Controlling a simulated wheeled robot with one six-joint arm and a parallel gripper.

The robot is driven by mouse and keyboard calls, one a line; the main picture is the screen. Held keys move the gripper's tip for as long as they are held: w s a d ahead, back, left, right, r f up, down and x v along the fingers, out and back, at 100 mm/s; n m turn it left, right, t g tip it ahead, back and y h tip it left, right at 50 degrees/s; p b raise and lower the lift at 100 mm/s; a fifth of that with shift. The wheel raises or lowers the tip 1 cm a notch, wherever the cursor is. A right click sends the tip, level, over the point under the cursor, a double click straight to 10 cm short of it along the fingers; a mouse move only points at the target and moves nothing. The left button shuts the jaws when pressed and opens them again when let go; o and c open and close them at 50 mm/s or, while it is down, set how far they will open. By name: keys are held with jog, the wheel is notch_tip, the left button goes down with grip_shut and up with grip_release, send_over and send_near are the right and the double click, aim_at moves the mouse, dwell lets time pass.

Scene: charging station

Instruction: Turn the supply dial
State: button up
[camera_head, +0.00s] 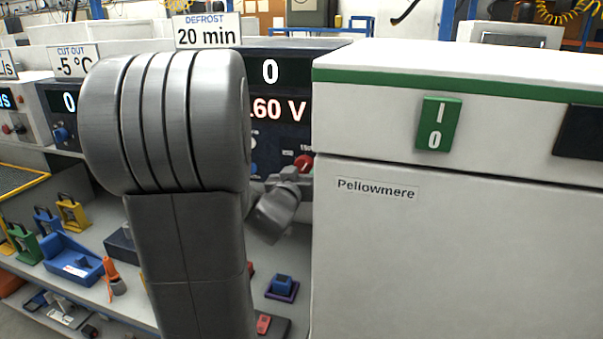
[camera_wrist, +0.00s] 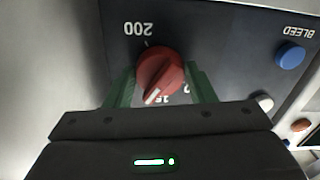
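The supply dial is a round red knob with a white pointer line on a dark panel; it shows in the head view (camera_head: 303,162) and the wrist view (camera_wrist: 160,70). The wrist view shows the panel upside down, with 200 marked near the dial and another number partly hidden by it. My gripper (camera_wrist: 161,72) has its two green fingers on either side of the dial, very close to its edges. I cannot tell whether they touch it. In the head view my gripper (camera_head: 292,176) is at the dial, small and partly hidden by my arm.
The unit's displays read 0 (camera_head: 270,72) and a partly covered 160 V (camera_head: 280,109). A white cabinet (camera_head: 450,240) with a green I/0 switch (camera_head: 438,124) stands close on the right. A blue BLEED button (camera_wrist: 290,54) is near the dial. Loose items lie on the shelf below.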

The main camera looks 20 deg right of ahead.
jog(key=shift+f+b, duration=0.1)
jog(key=shift+b, duration=0.2)
jog(key=shift+m+b, duration=2)
jog(key=shift+m, duration=0.9)
jog(key=o, duration=1)
jog(key=shift+c, duration=0.2)
jog(key=shift+a, duration=0.15)
jog(key=v, duration=1.3)
jog(key=shift+s+a+p, duration=0.2)
jog(key=shift+s+p, duration=0.1)
